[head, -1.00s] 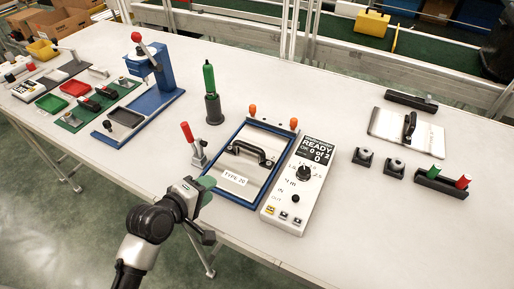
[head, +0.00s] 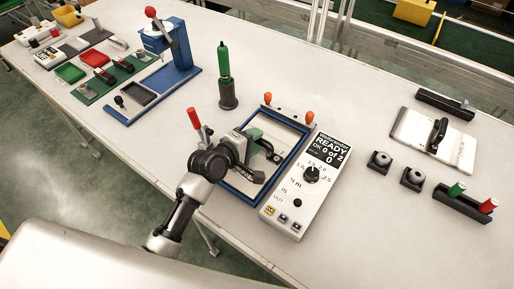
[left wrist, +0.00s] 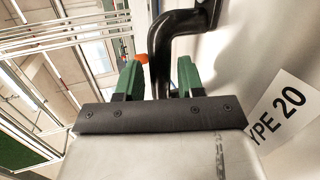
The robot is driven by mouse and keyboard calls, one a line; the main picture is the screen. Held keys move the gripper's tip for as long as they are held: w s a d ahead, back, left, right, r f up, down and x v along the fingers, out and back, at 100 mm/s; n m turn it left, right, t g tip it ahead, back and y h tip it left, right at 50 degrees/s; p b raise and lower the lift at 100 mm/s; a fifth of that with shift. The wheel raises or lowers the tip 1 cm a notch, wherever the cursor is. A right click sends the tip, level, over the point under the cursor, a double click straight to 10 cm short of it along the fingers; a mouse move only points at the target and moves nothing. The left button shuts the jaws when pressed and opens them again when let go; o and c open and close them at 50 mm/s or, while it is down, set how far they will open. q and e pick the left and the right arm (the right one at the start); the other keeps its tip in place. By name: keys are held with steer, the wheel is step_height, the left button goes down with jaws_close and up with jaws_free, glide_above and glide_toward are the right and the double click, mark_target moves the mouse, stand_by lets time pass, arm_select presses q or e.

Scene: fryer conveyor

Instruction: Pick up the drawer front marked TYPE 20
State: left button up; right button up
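The drawer front (head: 292,139) is a pale metal plate with a black bar handle (head: 267,149). It lies in a blue-rimmed fixture (head: 236,193) on the table. In the left wrist view, its label (left wrist: 284,112) reads "YPE 20", the first letter cut off; my gripper hides the label in the head view. My left gripper (left wrist: 159,78) is over the plate at the handle. Its green fingers are spread, with part of the black handle (left wrist: 163,45) showing between them; a gap seems to remain. My right gripper is not in view.
A white control box (head: 296,188) reading READY adjoins the fixture. A red-handled clamp (head: 197,122) and a green-handled tool (head: 225,75) stand close by. Orange knobs (head: 267,98) rise behind the fixture. Another handled plate (head: 415,130) lies at right.

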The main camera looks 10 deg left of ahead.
arm_select(q)
steer(key=shift+x, duration=1.5)
steer(key=shift+s, duration=0.15)
jaws_close()
